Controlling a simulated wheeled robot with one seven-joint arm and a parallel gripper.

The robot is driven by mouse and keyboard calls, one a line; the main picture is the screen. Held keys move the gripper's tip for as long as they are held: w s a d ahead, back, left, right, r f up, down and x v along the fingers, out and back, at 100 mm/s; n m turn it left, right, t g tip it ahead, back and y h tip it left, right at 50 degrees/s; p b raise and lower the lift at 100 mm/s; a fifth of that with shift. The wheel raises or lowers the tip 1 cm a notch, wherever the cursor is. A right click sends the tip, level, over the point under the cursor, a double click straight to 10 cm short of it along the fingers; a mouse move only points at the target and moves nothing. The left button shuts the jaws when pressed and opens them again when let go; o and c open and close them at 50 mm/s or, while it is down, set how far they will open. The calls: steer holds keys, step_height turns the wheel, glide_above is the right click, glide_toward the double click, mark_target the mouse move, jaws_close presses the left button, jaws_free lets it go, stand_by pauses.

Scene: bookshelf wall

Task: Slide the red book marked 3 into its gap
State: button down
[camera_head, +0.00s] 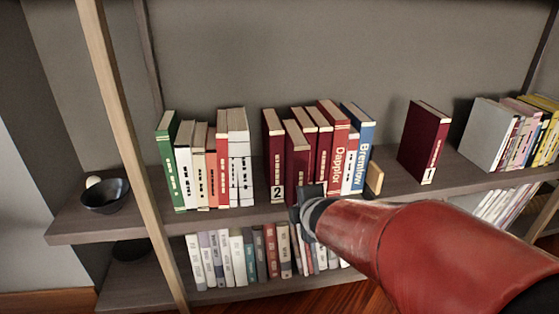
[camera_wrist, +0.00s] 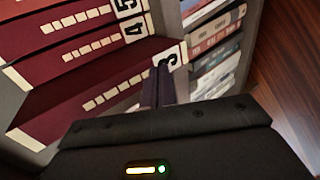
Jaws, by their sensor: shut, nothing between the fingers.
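The dark red book marked 3 (camera_wrist: 105,90) stands in the row on the upper shelf, its spine facing me and standing out in front of its neighbours. In the head view the same book (camera_head: 297,150) is between the red book marked 2 (camera_head: 274,155) and more red books; its number is hidden by my gripper. My gripper (camera_wrist: 161,75) is shut and empty, with its fingers at the lower end of the spine beside the 3 label. Whether they touch it I cannot tell. It also shows in the head view (camera_head: 298,212), at the shelf's front edge.
Red books marked 4 (camera_wrist: 100,45) and 5 (camera_wrist: 80,15) stand beside book 3. A red book marked 1 (camera_head: 424,145) stands apart at right. A wooden bookend (camera_head: 375,178) follows the blue book (camera_head: 360,150). Below is a lower row of books (camera_head: 240,255).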

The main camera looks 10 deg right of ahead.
steer(key=shift+w+b, duration=0.6)
steer(key=shift+w, duration=3.45)
steer(key=shift+s, duration=2.05)
steer(key=s+d+r+m+g+h+p, duration=0.2)
steer(key=s+d+r+m+p, duration=0.1)
steer(key=s+r+m+p, duration=1)
steer(key=s+a+m+g+y, duration=0.1)
steer(key=s+m, duration=0.1)
steer(key=s, duration=0.4)
steer(key=s+a+r+m+g+y, duration=0.1)
steer(key=s+a+m+g, duration=0.1)
steer(key=s, duration=0.4)
steer(key=shift+m, duration=0.5)
